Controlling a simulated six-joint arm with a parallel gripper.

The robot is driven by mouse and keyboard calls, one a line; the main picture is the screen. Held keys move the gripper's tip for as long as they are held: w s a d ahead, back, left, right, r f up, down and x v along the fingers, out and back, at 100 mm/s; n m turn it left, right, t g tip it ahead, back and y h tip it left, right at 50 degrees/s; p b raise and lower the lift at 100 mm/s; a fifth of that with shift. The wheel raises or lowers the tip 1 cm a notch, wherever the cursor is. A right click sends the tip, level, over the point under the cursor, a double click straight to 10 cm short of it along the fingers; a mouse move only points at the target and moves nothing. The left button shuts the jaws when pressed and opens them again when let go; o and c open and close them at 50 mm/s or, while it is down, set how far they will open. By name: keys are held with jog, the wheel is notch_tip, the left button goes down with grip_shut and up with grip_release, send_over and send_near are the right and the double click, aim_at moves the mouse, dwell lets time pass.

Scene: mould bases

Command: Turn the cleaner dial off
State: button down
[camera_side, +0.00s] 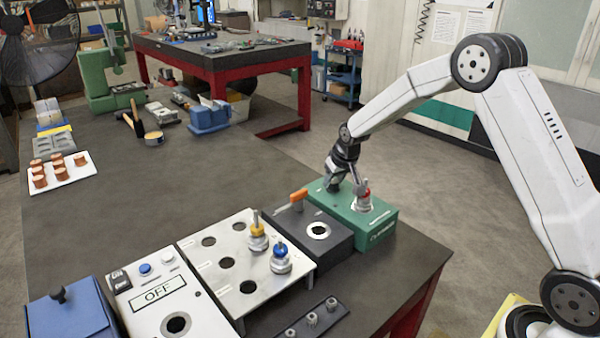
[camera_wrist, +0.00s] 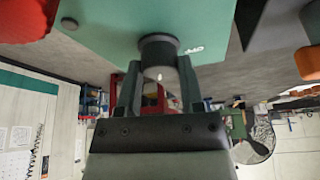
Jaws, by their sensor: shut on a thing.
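The cleaner is a green box (camera_side: 368,222) at the right end of the row on the dark bench; its green face also fills the top of the wrist view (camera_wrist: 110,30). Its dial, a dark round knob (camera_wrist: 158,48), stands out from that face with a small white mark on its near end. A short white label, which seems to read OFF upside down, is beside the dial. My gripper (camera_wrist: 158,78) is shut on the dial, one finger on each side. In the side view my gripper (camera_side: 334,186) hides most of the dial.
A metal fitting with a red top (camera_side: 364,196) stands on the green box, close right of my gripper. Left are a dark box (camera_side: 325,250) with an orange handle, a metal plate (camera_side: 215,270) with holes, and a white OFF panel (camera_side: 160,295). The bench behind is mostly clear.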

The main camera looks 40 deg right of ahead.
jog(key=shift+n+y, duration=0.3)
jog(key=shift+n, duration=0.6)
jog(key=shift+c, duration=1.1)
grip_release()
jog(key=shift+r, duration=0.2)
jog(key=v, duration=0.7)
jog(key=shift+s+r, duration=0.2)
jog(key=shift+s, duration=0.05)
